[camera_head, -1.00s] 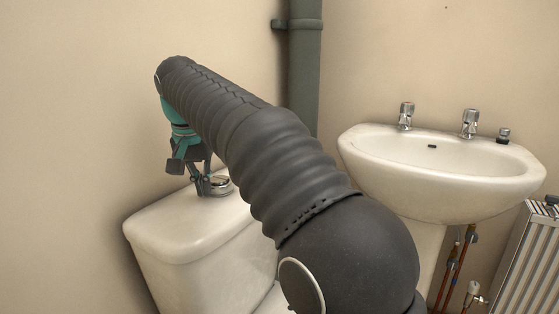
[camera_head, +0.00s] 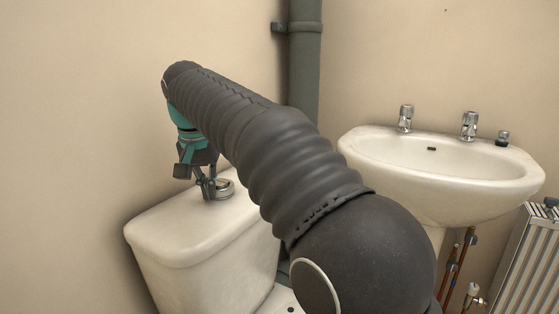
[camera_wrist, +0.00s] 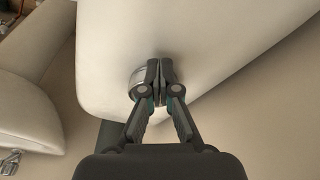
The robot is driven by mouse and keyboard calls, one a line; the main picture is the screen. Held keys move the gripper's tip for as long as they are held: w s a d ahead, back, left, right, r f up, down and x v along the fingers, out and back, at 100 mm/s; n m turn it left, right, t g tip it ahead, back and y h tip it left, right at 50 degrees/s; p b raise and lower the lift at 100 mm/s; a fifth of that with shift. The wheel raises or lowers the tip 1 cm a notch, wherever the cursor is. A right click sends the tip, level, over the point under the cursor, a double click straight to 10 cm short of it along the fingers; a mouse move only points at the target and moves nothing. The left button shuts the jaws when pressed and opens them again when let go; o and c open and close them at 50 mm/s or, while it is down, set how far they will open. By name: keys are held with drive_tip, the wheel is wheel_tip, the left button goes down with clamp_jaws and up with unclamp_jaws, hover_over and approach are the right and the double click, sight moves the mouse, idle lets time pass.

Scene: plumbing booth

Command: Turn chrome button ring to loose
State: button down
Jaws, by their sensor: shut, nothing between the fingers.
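The chrome button ring (camera_head: 223,186) sits on top of the white cistern lid (camera_head: 160,240). In the wrist view the ring (camera_wrist: 138,80) shows to the left of my fingers, partly hidden behind them. My gripper (camera_head: 211,194) points down at the lid, beside or over the ring in the head view. In the wrist view my gripper (camera_wrist: 160,65) has its fingertips together with nothing between them. The fingers overlap the ring's edge in the picture; I cannot tell whether they touch it.
A white basin (camera_head: 440,170) with two chrome taps is at the right. A grey pipe (camera_head: 305,70) runs up the corner behind my arm. A radiator (camera_head: 528,255) and copper pipes (camera_head: 458,262) are at the lower right. The wall is close behind the cistern.

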drive_tip(key=shift+d+r+p, duration=0.1)
drive_tip(key=shift+d+p, duration=0.5)
drive_tip(key=shift+d, duration=0.25)
drive_tip(key=shift+w+d+p, duration=0.15)
drive_tip(key=shift+d+p, duration=0.35)
drive_tip(key=shift+d, duration=0.1)
drive_tip(key=shift+s+d, duration=0.1)
drive_tip(key=shift+s, duration=0.1)
drive_tip(key=shift+s, duration=0.2)
drive_tip(key=w+p+v, duration=0.1)
drive_tip(key=p+v, duration=0.4)
drive_tip(key=shift+r+p, duration=0.4)
drive_tip(key=shift+r, duration=0.15)
drive_tip(key=shift+w, duration=0.1)
